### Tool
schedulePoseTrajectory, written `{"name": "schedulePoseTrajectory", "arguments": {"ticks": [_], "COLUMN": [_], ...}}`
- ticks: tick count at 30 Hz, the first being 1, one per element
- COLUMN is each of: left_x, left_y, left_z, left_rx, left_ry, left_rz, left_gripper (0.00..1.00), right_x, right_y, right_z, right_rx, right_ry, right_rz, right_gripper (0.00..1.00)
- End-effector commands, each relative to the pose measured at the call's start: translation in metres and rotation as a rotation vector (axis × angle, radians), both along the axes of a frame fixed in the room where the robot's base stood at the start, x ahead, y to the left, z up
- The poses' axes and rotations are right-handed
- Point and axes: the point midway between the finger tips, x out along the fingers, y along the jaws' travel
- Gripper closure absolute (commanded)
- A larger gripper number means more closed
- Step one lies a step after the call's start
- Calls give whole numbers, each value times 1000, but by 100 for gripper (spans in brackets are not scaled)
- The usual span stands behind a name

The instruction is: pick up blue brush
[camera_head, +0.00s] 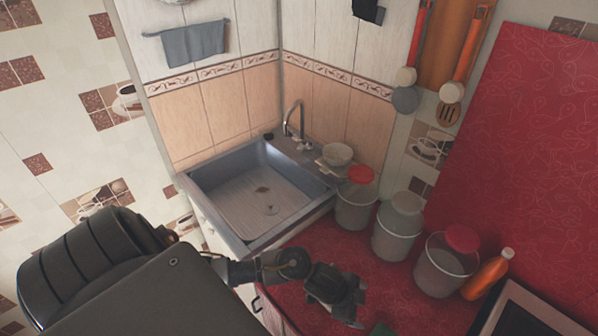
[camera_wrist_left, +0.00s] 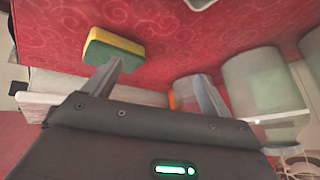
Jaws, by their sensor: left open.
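I cannot make out a blue brush in either view. My left gripper (camera_head: 342,298) is over the red counter (camera_head: 300,235), in front of the buckets. In the left wrist view its two fingers (camera_wrist_left: 158,80) are apart with nothing between them. A yellow and green sponge (camera_wrist_left: 112,47) lies on the red surface by the left fingertip; I cannot tell whether they touch. A green bit (camera_head: 383,329) at the bottom edge of the head view may be the same sponge. My right gripper is not in view.
Buckets with red (camera_head: 355,205), grey (camera_head: 397,230) and red (camera_head: 445,268) tops stand along the counter. An orange bottle (camera_head: 488,272) stands beside them. A metal sink (camera_head: 262,195) is at the back. Red and orange-handled utensils (camera_head: 468,50) hang on the wall.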

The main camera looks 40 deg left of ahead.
Motion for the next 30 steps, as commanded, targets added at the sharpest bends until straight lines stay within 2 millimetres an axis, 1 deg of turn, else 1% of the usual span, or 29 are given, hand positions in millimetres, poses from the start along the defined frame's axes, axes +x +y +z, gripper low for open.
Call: {"name": "schedulePoseTrajectory", "arguments": {"ticks": [1, 2, 5, 6, 8, 9, 12, 15, 18, 21, 23, 26, 30], "left_x": [13, 15, 22, 23, 25, 25, 23, 20, 18, 16, 16, 16, 15], "left_y": [15, 24, 65, 85, 116, 137, 181, 211, 227, 233, 233, 232, 232], "left_z": [6, 6, 9, 11, 16, 21, 33, 44, 51, 53, 52, 41, 17], "left_rx": [50, 75, 169, 207, 263, 296, 364, 406, 429, 436, 436, 434, 433], "left_ry": [2, 17, 90, 127, 185, 223, 309, 372, 407, 420, 422, 421, 423], "left_rz": [-79, -120, -221, -244, -264, -268, -260, -240, -229, -222, -223, -224, -223], "left_gripper": [16, 16, 16, 16, 16, 16, 16, 16, 16, 16, 16, 16, 16], "right_x": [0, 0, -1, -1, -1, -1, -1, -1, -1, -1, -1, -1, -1], "right_y": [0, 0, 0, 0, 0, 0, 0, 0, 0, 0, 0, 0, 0], "right_z": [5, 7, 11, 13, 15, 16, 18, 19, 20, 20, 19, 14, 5], "right_rx": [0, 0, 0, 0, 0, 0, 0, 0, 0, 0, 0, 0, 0], "right_ry": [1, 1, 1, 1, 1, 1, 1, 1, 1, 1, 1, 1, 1], "right_rz": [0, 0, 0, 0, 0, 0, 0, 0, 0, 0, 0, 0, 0], "right_gripper": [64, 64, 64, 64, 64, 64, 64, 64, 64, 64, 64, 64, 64]}}
